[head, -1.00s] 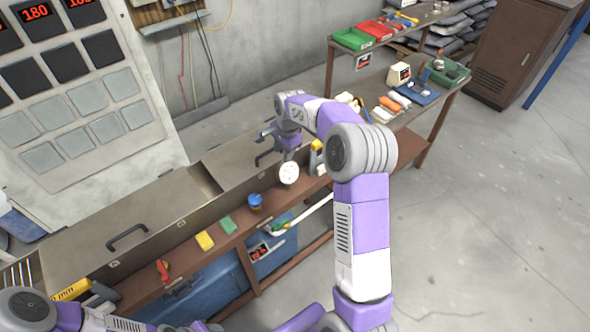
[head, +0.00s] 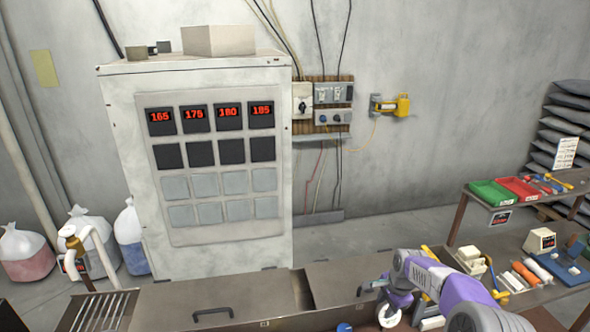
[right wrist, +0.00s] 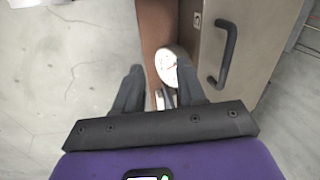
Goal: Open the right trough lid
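The right trough lid (head: 335,284) is a flat brown-grey panel right of centre in the head view, and it looks shut. It also shows in the right wrist view (right wrist: 258,35), with a black bar handle (right wrist: 228,55). My right gripper (head: 383,287) is by the lid's right part in the head view. In the right wrist view its two dark fingers (right wrist: 158,88) are spread apart, left of the handle and not around it. A white round dial (right wrist: 166,66) shows beyond the fingers. My left gripper is out of view.
The left trough lid (head: 240,291) with its black handle (head: 212,312) lies to the left. A white cabinet (head: 120,170) with red displays stands behind. A workbench (head: 560,285) with trays and tools is at the right.

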